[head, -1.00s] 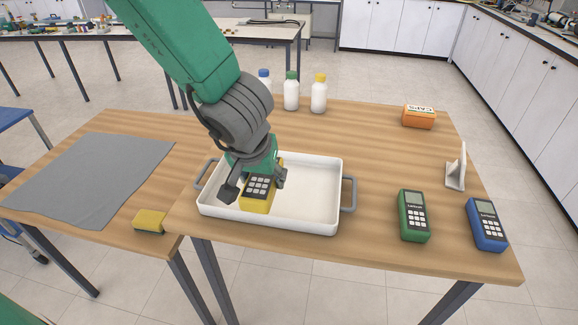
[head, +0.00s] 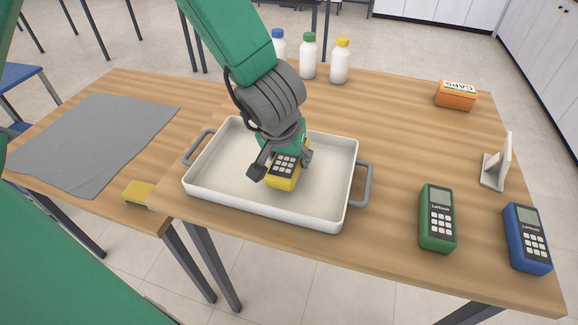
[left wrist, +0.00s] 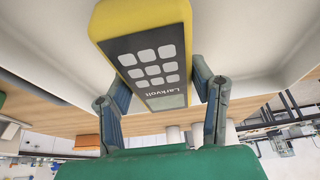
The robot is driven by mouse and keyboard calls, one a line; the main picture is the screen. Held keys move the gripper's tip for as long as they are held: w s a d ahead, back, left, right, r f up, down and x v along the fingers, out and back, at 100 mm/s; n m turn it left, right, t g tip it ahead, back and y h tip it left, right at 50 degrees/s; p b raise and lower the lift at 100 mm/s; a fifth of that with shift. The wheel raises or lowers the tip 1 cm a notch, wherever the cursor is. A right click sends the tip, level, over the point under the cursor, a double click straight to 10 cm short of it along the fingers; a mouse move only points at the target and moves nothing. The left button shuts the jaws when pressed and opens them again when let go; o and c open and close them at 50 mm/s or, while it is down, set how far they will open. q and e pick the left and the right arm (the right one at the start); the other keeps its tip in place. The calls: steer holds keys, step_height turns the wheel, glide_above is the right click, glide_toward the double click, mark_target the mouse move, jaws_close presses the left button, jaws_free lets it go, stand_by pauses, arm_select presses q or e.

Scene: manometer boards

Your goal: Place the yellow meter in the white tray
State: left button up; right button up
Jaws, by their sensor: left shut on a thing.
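My right gripper is not in view.
A green meter (head: 438,218) and a blue meter (head: 527,238) lie right of the tray. Several bottles (head: 308,57) stand behind it. An orange box (head: 456,95) and a white stand (head: 497,165) are at the right. A grey cloth (head: 95,145) and a yellow sponge (head: 138,192) lie left.

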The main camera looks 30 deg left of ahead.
arm_select(q)
step_height(320, 180, down, 2)
steer(key=shift+d+f+b, duration=0.1)
steer(key=shift+b, duration=0.2)
steer(key=o, duration=1.3)
steer(key=shift+o, duration=0.2)
steer(key=p+v, duration=0.5)
steer(key=v, duration=0.7)
steer(key=shift+s, duration=0.1)
